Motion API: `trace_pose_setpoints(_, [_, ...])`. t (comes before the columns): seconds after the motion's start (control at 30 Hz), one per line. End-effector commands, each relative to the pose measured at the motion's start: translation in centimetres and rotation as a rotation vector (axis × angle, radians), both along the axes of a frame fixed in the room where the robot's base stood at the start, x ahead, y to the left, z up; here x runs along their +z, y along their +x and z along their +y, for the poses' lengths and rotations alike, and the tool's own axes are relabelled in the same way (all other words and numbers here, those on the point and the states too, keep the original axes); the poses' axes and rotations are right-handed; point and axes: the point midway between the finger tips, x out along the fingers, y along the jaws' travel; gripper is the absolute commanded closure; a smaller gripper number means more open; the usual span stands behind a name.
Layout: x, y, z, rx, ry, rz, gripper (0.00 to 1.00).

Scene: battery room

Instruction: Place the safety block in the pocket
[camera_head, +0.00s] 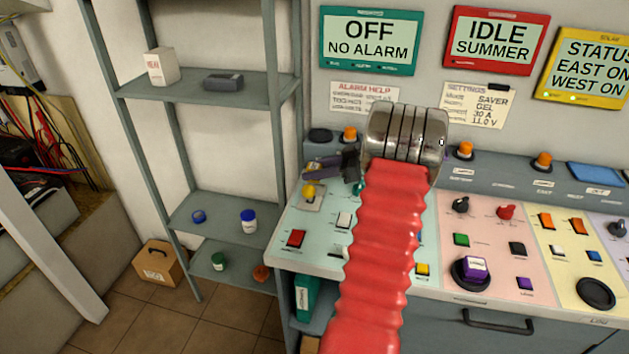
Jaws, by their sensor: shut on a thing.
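My gripper (326,166) is at the left end of the control desk, reaching left from behind the metal wrist of my red arm. I cannot tell for sure that this is the safety block. It appears above the desk top, just behind a yellow knob (309,191) on a pale plate. I cannot make out the pocket; my arm covers part of the desk. A purple block (476,267) sits on a round black seat at the desk's front.
A grey shelf unit (190,90) stands left of the desk, with small jars, a white box and a dark case. A cardboard box (158,262) is on the floor. Buttons and knobs crowd the desk (480,220). An empty-looking black ring (596,293) lies at right.

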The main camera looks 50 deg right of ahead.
Motion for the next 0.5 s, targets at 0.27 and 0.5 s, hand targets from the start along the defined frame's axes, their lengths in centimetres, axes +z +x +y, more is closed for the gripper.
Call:
trace_pose_setpoints(0.27, [-1.1, 0.1, 0.1, 0.001, 0.002, 0.001, 0.91])
trace_pose_setpoints(0.5, [-3.6, 0.1, 0.0, 0.002, 0.001, -0.001, 0.91])
